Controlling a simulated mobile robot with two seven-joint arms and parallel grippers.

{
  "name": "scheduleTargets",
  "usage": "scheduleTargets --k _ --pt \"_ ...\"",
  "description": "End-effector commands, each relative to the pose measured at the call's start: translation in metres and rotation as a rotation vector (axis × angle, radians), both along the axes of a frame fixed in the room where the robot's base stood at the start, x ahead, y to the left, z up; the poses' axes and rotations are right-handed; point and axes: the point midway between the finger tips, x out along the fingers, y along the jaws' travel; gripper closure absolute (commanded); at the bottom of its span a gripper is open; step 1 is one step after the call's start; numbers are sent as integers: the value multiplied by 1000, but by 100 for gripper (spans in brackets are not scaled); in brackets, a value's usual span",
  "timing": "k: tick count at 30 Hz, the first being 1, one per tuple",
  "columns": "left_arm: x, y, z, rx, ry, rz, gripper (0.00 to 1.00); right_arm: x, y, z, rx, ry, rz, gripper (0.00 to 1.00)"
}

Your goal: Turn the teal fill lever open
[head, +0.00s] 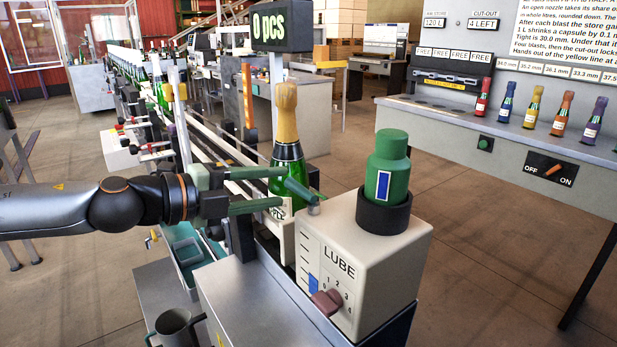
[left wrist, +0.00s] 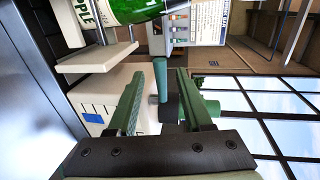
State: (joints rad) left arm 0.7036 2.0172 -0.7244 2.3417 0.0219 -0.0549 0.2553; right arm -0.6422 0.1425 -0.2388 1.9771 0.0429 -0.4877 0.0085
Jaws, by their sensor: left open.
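The teal fill lever (head: 299,191) sits on a small post at the left top edge of the cream LUBE box (head: 386,262), slanting up and left. My left gripper (head: 283,188) comes in from the left, open, with its green fingertips at the lever. In the left wrist view the lever (left wrist: 161,76) shows between the two open fingers (left wrist: 158,88), with no clear contact. My right gripper is not in view.
A green bottle with gold foil (head: 286,125) stands right behind the left fingers. A green canister (head: 388,170) sits in a black collar on the box. A grey mug (head: 179,328) is below the arm. A bench (head: 490,135) with small coloured bottles is at right.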

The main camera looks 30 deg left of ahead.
Motion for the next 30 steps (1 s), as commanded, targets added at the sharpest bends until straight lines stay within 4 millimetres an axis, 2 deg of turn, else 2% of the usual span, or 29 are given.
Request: scheduleTargets --k 8,21,30 --pt "25 -10 -4 -3 2 1 50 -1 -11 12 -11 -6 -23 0" --pt "47 -19 -11 -2 3 2 50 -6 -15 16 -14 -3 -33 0" --pt "59 -22 -15 6 3 4 50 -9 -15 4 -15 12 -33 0"
